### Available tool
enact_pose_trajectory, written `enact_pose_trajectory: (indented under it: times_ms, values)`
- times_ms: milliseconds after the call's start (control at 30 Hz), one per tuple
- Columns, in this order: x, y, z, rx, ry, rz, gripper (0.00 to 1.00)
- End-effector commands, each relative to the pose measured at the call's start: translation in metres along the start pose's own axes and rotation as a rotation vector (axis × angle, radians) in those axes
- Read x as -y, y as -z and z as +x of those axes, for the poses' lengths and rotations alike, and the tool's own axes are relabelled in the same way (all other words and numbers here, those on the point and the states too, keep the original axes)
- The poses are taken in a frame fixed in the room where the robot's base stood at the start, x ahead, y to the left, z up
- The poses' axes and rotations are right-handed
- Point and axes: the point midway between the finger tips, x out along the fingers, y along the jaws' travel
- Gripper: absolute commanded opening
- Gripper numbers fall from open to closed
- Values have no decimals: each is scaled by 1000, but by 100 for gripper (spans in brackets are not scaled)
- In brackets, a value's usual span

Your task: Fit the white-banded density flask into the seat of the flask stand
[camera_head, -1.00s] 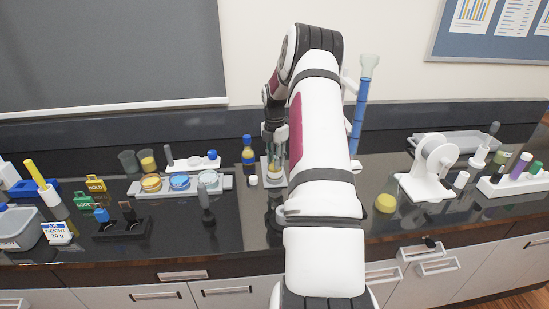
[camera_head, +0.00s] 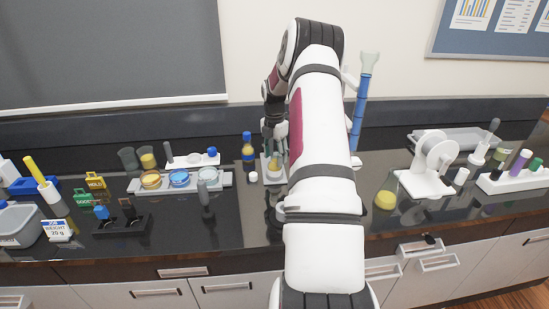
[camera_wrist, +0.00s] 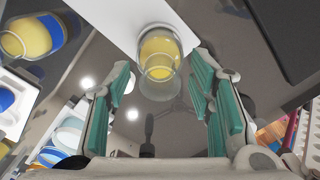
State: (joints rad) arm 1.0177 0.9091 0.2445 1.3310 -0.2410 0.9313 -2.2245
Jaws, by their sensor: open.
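A clear glass flask (camera_wrist: 158,62) with yellow liquid stands at a white plate in the wrist view, ahead of and between my fingertips. I cannot make out a white band on it. The white plate (camera_wrist: 118,14) looks like the flask stand; whether the flask sits in its seat I cannot tell. In the head view the flask (camera_head: 283,160) and the white plate (camera_head: 265,168) are partly hidden by my arm. My gripper (camera_wrist: 165,82) is open, with teal pads apart and nothing between them; in the head view it is above the flask (camera_head: 274,135).
A tray of dishes (camera_head: 180,182) lies further left. A tall blue column (camera_head: 360,105) rises behind my arm.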

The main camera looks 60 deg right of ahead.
Motion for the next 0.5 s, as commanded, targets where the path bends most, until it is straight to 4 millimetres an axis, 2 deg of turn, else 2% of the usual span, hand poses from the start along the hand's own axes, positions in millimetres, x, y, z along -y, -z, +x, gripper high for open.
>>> enact_pose_trajectory:
  times_ms: [300, 500]
  values:
    - [0, -1, -65, 5, -4, 0, 49]
    - [0, -1, -95, 3, -2, 0, 49]
